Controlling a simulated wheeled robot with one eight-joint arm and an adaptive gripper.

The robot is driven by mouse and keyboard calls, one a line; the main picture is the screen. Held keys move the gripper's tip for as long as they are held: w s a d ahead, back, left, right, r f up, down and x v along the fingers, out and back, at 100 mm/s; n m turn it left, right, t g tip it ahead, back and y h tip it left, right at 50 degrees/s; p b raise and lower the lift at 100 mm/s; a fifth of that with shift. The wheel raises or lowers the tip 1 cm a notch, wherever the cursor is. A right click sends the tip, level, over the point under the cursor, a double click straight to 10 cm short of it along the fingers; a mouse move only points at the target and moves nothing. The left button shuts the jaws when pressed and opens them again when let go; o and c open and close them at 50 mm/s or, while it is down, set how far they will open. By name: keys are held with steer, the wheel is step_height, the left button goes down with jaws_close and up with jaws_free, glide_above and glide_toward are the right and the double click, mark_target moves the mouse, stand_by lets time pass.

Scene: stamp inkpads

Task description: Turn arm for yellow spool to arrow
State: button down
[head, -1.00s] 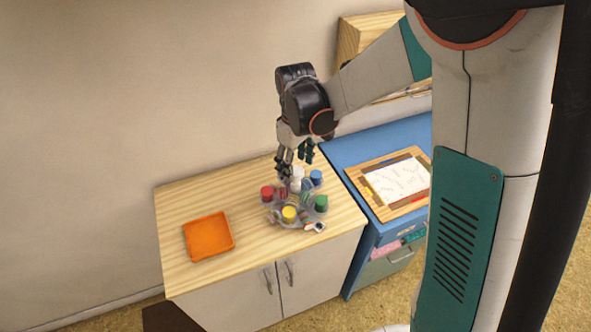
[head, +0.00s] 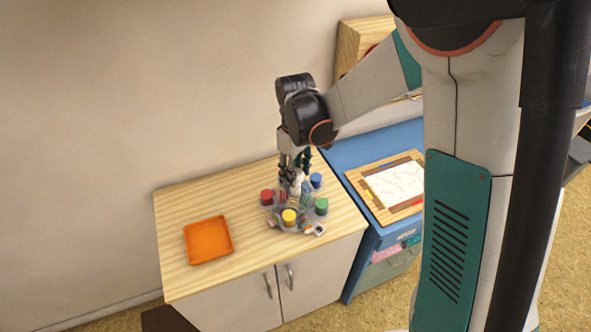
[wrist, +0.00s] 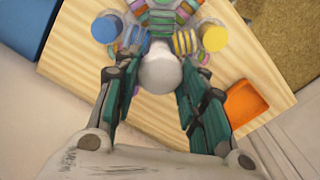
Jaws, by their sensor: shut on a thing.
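The carousel (head: 301,222) is a pale round stand on the wooden cabinet top, with colored spools around it. The yellow spool (head: 289,216) is at its front; in the wrist view the yellow spool (wrist: 214,38) is right of the knob. The red spool (head: 266,197) is left, the blue spool (head: 316,180) back right, the green spool (head: 321,206) right. My gripper (head: 296,181) points down at the middle and is shut on the white rounded knob (wrist: 160,70); the fingers (wrist: 159,84) flank it. I cannot make out the arrow clearly.
An orange tray (head: 208,240) lies to the left on the cabinet top (head: 190,195), with bare wood between. A blue cabinet (head: 345,150) with a framed white sheet (head: 395,185) stands to the right. The wall is close behind.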

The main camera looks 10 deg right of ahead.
steer(key=shift+n, duration=0.7)
steer(key=shift+n+b, duration=0.3)
steer(key=shift+n, duration=4.5)
steer(key=c, duration=1)
jaws_free()
